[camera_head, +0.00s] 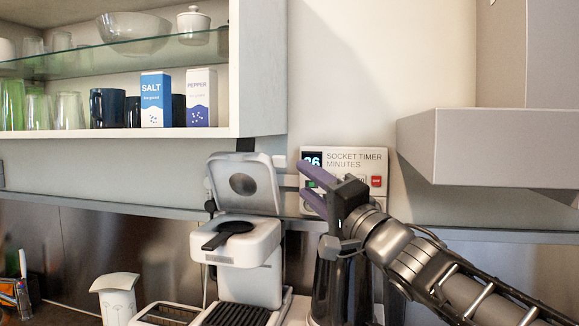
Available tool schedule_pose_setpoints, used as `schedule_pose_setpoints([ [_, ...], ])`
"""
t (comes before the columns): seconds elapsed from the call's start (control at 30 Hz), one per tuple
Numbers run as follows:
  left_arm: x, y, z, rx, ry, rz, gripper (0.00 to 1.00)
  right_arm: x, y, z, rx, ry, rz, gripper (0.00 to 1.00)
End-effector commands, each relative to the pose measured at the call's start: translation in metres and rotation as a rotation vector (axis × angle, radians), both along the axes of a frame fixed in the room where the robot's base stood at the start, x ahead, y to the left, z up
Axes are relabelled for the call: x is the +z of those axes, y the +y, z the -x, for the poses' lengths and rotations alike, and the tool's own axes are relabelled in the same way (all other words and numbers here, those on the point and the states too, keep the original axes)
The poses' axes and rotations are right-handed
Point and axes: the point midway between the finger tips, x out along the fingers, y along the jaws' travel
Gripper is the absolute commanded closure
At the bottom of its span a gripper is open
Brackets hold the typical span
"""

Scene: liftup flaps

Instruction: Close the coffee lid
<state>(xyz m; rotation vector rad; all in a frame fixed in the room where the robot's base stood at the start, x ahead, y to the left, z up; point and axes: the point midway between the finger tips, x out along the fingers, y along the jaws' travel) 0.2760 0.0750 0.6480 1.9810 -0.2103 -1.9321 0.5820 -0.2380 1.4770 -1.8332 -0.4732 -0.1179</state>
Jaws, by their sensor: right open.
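The white and grey coffee machine (238,243) stands on the counter. Its lid (243,183) is raised, standing nearly upright at the back of the machine with its inner side and round recess facing me. A black handle with a round end (228,235) lies on top of the machine body. My right gripper (303,180) is open, its purple-faced fingers pointing left, just to the right of the raised lid. It holds nothing. I cannot tell whether a fingertip touches the lid. My left gripper is not in view.
A socket timer (357,156) is on the wall behind my right gripper. A dark kettle-like vessel (338,285) stands right of the machine, below my gripper. An open cabinet (258,70) hangs above left, and a range hood (480,145) juts out at right. A toaster (166,314) stands left.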

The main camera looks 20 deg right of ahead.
Motion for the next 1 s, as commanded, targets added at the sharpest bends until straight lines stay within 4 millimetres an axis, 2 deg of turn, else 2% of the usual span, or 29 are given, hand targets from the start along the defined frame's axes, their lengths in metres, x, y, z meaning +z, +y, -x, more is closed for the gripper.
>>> schedule_pose_setpoints([
  [0.27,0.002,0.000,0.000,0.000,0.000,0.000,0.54,0.004,0.003,-0.013,0.000,0.002,-0.001,0.55],
  [0.53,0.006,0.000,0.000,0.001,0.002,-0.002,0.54,0.017,0.014,-0.051,0.000,0.002,-0.001,0.55],
  [0.7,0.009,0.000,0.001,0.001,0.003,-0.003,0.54,0.023,0.019,-0.068,0.001,0.001,0.001,0.55],
  [1.0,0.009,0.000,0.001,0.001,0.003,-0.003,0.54,0.024,0.020,-0.072,0.000,0.001,0.000,0.55],
])
